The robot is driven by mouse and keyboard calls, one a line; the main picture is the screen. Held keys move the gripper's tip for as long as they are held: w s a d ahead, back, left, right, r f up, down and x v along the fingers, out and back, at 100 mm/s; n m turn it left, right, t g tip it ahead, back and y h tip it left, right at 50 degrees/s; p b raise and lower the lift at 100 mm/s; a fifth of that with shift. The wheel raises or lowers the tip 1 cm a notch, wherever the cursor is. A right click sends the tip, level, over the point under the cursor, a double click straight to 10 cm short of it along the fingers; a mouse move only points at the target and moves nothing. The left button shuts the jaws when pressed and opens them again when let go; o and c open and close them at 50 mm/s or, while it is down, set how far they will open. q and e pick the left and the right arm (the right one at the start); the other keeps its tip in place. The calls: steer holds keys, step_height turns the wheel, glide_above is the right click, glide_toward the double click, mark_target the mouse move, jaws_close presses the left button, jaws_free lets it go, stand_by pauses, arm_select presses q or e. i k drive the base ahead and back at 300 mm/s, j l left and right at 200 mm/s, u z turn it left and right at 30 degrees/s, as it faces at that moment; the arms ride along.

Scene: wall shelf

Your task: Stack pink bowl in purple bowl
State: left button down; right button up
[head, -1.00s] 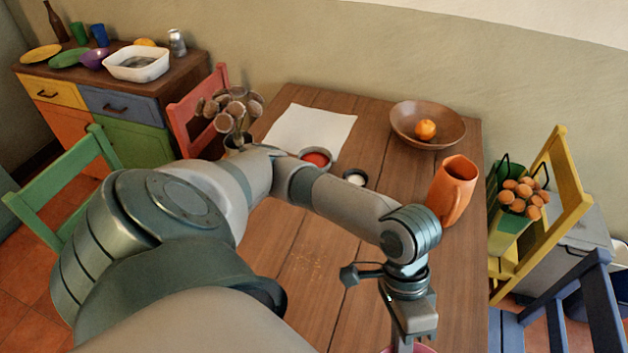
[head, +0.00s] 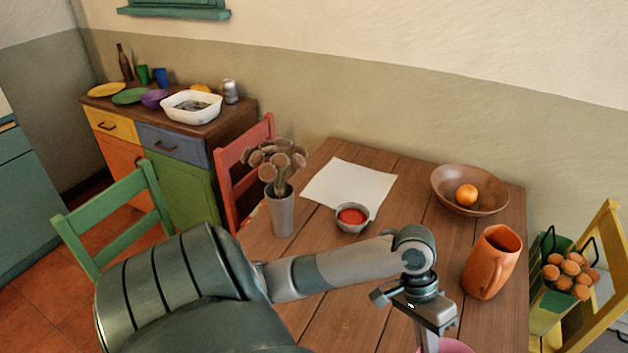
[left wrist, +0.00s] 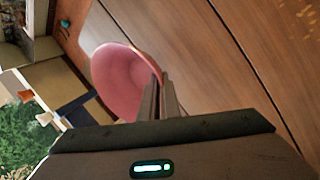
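The pink bowl (head: 455,347) is at the bottom edge of the head view, mostly cut off. It shows tilted in the left wrist view (left wrist: 122,80), by the table's edge. My left gripper (left wrist: 160,88) has its fingers close together on the bowl's rim, one on each side. In the head view the left gripper (head: 428,343) points down at the bowl. I cannot tell whether the bowl touches the table. The purple bowl (head: 154,98) stands on the far sideboard, between a green plate and a white basin. My right gripper is not in view.
The sideboard (head: 228,117) also holds a white basin (head: 192,108), plates, cups and a bottle. On the table are a vase (head: 281,212), a small bowl of red food (head: 352,217), an orange jug (head: 491,263) and a brown bowl (head: 470,190). A green chair (head: 118,208) stands before the sideboard.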

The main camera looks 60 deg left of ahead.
mark_target(155, 101)
steer(key=k, duration=0.4)
steer(key=k+j+u, duration=0.25)
steer(key=k+j, duration=0.65)
steer(key=k, duration=0.15)
steer(key=k+j, duration=0.1)
steer(key=j, duration=0.3)
steer(key=k+j+u, duration=0.15)
steer(key=j, duration=0.3)
steer(key=k+j, duration=0.1)
steer(key=j, duration=0.3)
steer(key=k+j+u, duration=0.15)
steer(key=j, duration=0.3)
steer(key=j+u, duration=0.1)
steer(key=j, duration=0.4)
steer(key=i+j, duration=0.1)
steer(key=j, duration=0.4)
steer(key=i+j+u, duration=0.15)
steer(key=j, duration=0.8)
steer(key=i+j+u, duration=0.35)
steer(key=i+j, duration=1)
steer(key=i+l, duration=0.05)
steer(key=i, duration=0.05)
